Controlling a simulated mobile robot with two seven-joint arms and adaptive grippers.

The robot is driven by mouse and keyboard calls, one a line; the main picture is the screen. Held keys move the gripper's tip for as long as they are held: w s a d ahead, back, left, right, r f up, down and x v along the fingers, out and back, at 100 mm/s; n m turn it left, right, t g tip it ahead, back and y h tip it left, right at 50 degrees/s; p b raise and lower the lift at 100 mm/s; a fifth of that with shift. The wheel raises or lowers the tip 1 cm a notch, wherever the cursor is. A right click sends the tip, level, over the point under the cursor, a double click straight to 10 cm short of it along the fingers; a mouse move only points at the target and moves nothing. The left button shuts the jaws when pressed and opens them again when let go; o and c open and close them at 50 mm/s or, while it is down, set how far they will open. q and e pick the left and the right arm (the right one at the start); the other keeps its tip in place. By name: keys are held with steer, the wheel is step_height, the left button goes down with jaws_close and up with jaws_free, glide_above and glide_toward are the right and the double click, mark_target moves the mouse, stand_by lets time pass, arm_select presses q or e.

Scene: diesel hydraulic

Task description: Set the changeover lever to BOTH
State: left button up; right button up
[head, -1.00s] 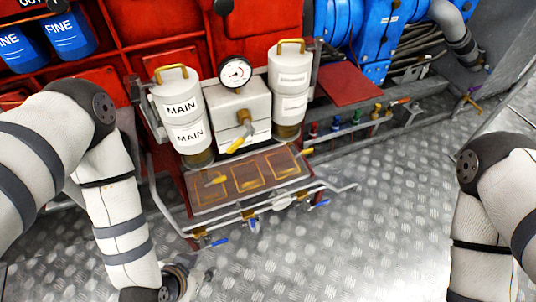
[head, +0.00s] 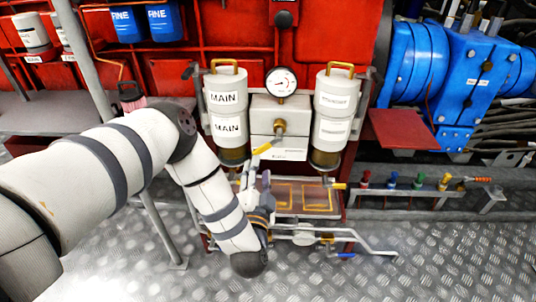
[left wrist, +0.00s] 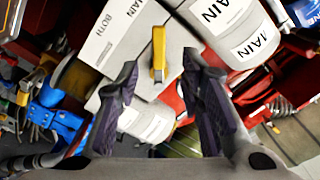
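The changeover lever (head: 263,148) has a yellow handle on a brass hub, on the front of the pale valve block (head: 268,113) between two white canisters. In the head view the handle points down and to the left. My left gripper (head: 257,180) is just below the lever, its fingers pointing up. In the left wrist view the yellow lever (left wrist: 159,50) lies between and beyond the spread fingertips of my left gripper (left wrist: 160,68), which is open and empty. The words MAIN and BOTH show on the block beside it. My right gripper is not in view.
The MAIN canister (head: 226,118) stands left of the block and another canister (head: 333,118) stands right. A gauge (head: 281,82) sits above. A grey post (head: 90,60) stands behind my left arm.

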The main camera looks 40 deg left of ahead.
mark_target(261, 150)
arm_select(q)
steer(key=b+x, duration=0.1)
steer(key=x, duration=0.8)
steer(key=shift+w, duration=0.25)
steer(key=shift+c, duration=0.6)
jaws_close()
